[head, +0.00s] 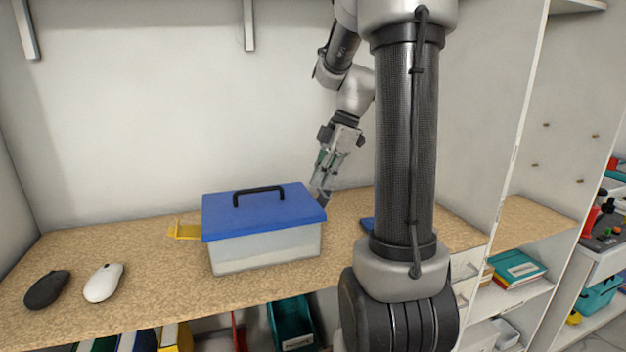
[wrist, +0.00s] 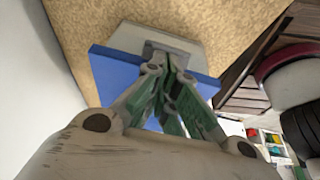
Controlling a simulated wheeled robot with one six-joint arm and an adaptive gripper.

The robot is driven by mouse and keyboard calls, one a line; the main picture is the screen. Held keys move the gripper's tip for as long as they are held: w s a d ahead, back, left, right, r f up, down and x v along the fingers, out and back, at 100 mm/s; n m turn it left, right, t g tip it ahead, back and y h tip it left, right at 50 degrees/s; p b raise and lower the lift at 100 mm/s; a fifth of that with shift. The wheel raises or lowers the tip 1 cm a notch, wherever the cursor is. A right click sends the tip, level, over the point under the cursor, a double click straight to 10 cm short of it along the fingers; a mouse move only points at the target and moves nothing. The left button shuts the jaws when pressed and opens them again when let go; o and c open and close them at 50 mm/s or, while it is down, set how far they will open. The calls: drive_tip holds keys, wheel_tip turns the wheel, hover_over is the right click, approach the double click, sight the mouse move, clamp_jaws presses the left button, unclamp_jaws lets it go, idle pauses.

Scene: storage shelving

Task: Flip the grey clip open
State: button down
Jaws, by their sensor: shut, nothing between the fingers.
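A box with a translucent body (head: 266,250) and a blue lid (head: 225,215) with a black handle stands on the shelf in the head view. A yellow clip (head: 186,230) sticks out at its left end. My gripper (head: 321,197) is at the box's right end, pointing down, its tips partly hidden by the lid corner. In the wrist view, my gripper (wrist: 171,72) is shut and empty over the edge of the blue lid (wrist: 112,70). A grey piece, apparently the grey clip (wrist: 168,48), lies just past the fingertips; I cannot tell whether they touch or how it is tilted.
A black mouse (head: 46,290) and a white mouse (head: 103,283) lie at the left of the wooden shelf top (head: 165,300). A small blue object (head: 367,225) is partly hidden behind my arm. A wall stands behind the box. The shelf front between mice and box is clear.

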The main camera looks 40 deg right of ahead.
sight(328, 192)
drive_tip(key=y, duration=0.1)
drive_tip(key=d+y, duration=0.1)
drive_tip(key=d+f+y, duration=0.1)
drive_tip(key=shift+s+d+t, duration=0.25)
drive_tip(key=shift+s+t, duration=0.1)
drive_tip(key=shift+t, duration=0.05)
drive_tip(key=shift+s+d+f+t+y, duration=0.15)
drive_tip(key=shift+d+f+y, duration=0.15)
drive_tip(key=shift+y, duration=0.15)
drive_tip(key=shift+w+d+f+t+y, duration=0.15)
drive_tip(key=shift+d+y, duration=0.15)
drive_tip(key=shift+y, duration=0.15)
drive_tip(key=shift+s+d+r, duration=0.35)
drive_tip(key=shift+d, duration=0.3)
